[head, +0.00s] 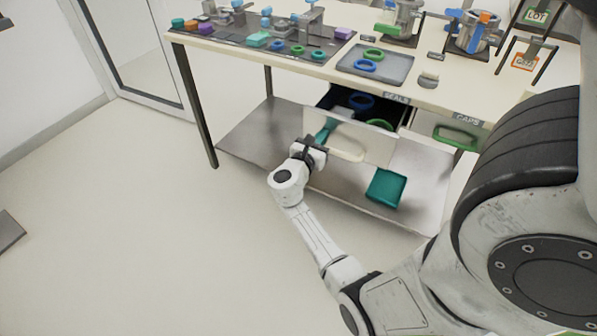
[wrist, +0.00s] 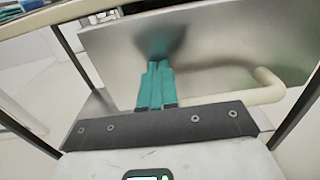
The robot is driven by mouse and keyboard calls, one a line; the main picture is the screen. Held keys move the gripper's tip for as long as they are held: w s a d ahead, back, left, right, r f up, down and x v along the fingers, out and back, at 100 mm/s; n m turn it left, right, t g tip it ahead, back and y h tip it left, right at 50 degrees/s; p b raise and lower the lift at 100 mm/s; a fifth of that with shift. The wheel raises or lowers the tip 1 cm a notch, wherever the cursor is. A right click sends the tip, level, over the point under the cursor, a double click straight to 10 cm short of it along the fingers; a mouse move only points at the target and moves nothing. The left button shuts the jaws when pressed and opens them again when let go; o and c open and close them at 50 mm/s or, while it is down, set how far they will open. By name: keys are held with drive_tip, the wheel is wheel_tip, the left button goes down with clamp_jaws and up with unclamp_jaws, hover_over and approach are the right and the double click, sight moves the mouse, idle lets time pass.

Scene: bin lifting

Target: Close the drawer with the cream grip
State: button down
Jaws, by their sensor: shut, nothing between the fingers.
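The drawer under the SEALS label stands open, and its pale front panel (head: 378,143) faces me. Its cream grip (head: 345,155) is a bar along that front. A blue ring and a green ring show inside the drawer. My gripper (head: 329,126) is at the left part of the front, left of the cream grip, with its teal fingers together and empty. In the wrist view the fingertips (wrist: 160,66) point at the front panel (wrist: 215,50), close to or touching it; I cannot tell which. The cream grip (wrist: 266,90) is to their right there.
A drawer with a green grip (head: 456,136) sits shut under the CAPS label. A teal tray (head: 386,188) lies on the lower shelf (head: 250,135). The tabletop (head: 440,97) holds a grey tray (head: 376,64) with rings and several fixtures.

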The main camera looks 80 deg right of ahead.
sight(347, 109)
drive_tip(key=b+x, duration=0.5)
drive_tip(key=x, duration=0.5)
drive_tip(key=b+x, duration=0.5)
drive_tip(key=x, duration=0.5)
drive_tip(key=shift+s+f, duration=0.2)
drive_tip(key=shift+f, duration=0.05)
drive_tip(key=shift+s+d+r, duration=0.1)
drive_tip(key=shift+s+d, duration=0.05)
drive_tip(key=shift+d, duration=0.5)
drive_tip(key=shift+r+b, duration=0.15)
drive_tip(key=shift+b, duration=0.2)
drive_tip(key=shift+d+r, duration=0.1)
drive_tip(key=shift+a+p, duration=0.3)
drive_tip(key=shift+p, duration=0.1)
drive_tip(key=p+v, duration=0.3)
drive_tip(key=v, duration=1)
drive_tip(key=shift+w+a, duration=0.3)
drive_tip(key=shift+a, duration=0.05)
drive_tip(key=shift+f, duration=0.2)
